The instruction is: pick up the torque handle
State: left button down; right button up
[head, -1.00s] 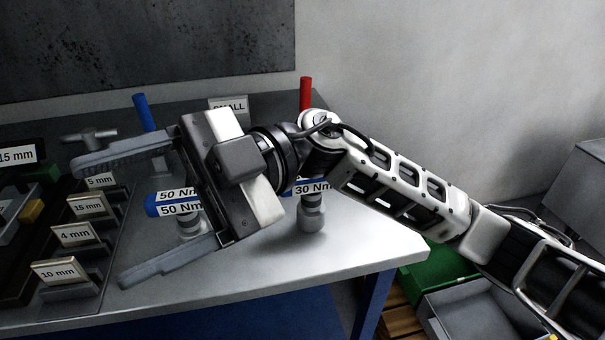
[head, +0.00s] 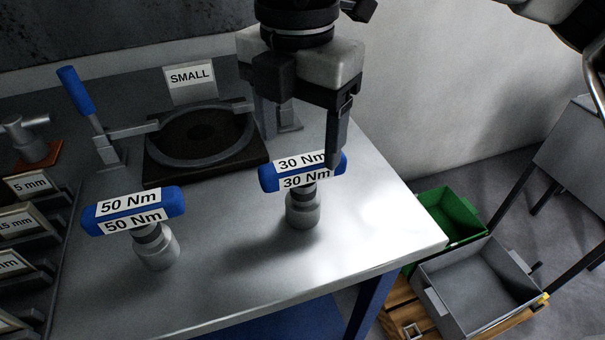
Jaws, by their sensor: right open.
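Two torque handles with blue T-grips and grey metal sockets stand upright on the metal table (head: 215,275). The 50 Nm handle (head: 135,213) is at the left. The 30 Nm handle (head: 302,207) is right of it, closer to the table's right edge. My right gripper (head: 301,150) points down from the top, open and empty, over and behind the 30 Nm handle. Its right finger overlaps the top right of the blue grip in the picture; I cannot tell whether they touch. My left gripper is not in view.
A round clamp fixture (head: 200,135) with a blue lever (head: 76,91) and a SMALL sign (head: 190,77) stands behind. Labelled slots (head: 28,184) line the left. A green bin (head: 447,215) and a grey bin (head: 475,285) sit beyond the table's right edge. The table front is clear.

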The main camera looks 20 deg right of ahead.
aim_at(299, 162)
notch_tip(299, 162, down, 4)
jog(key=shift+f, duration=0.25)
jog(key=shift+d+f+p, duration=0.15)
jog(key=shift+f+p, duration=0.1)
jog(key=shift+f, duration=1.1)
jog(key=shift+d+f+p, duration=0.15)
jog(key=shift+f+p, duration=0.1)
jog(key=shift+f, duration=1.05)
jog(key=shift+w+r, duration=0.1)
jog(key=c, duration=1.3)
